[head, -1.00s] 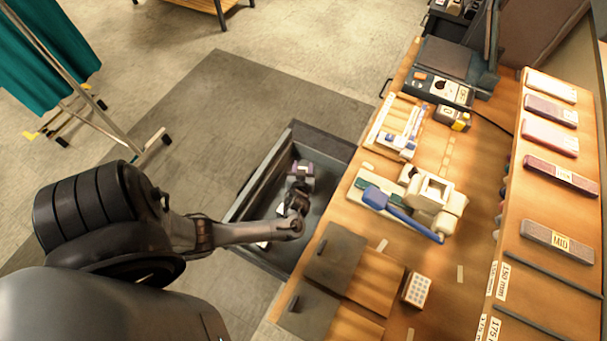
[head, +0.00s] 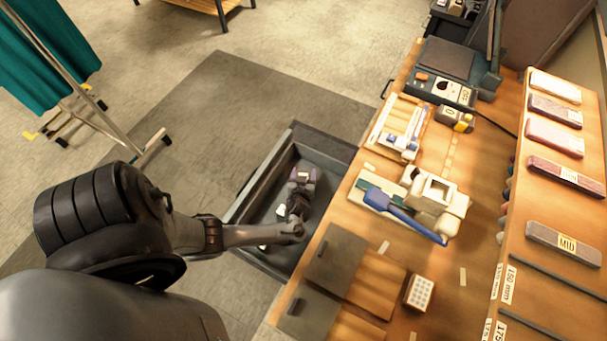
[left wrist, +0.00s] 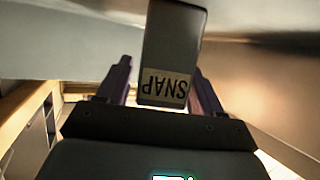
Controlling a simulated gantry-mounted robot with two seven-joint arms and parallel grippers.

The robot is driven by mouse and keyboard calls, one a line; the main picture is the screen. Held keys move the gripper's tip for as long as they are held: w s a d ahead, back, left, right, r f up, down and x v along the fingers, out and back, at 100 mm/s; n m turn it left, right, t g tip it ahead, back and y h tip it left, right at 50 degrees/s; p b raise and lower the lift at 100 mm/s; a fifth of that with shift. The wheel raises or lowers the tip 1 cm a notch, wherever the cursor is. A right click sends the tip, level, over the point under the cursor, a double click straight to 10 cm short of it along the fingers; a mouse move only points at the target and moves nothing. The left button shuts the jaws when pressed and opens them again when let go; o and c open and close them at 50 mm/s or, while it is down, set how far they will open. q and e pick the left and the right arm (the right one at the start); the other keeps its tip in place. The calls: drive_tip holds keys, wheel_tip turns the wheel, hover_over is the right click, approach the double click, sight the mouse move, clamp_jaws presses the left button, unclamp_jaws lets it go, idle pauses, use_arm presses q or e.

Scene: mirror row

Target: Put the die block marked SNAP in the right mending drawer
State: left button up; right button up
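The SNAP die block (left wrist: 172,55) is a dark grey bar with a pale label, reading upside down in the left wrist view. It sits between the purple-tipped fingers of my left gripper (left wrist: 160,80). A narrow gap shows beside the left finger, so the gripper looks open around the block; contact at the right finger is unclear. In the head view my left gripper (head: 303,179) is inside the open grey drawer (head: 258,182), toward its far end. The block is hard to make out there. My right gripper is not in view.
Small pale items (head: 281,211) lie in the drawer near my arm. The wooden bench (head: 455,270) beside it holds a cream-and-blue tool (head: 436,195), a dotted white block (head: 418,293) and grey lids (head: 335,254). A rack at right holds several bars, one marked MID (head: 563,243).

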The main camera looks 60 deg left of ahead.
use_arm(q)
drive_tip(key=shift+o, duration=0.2)
drive_tip(key=shift+r, duration=0.15)
drive_tip(key=shift+s+d+r, duration=0.1)
drive_tip(key=shift+v, duration=1.85)
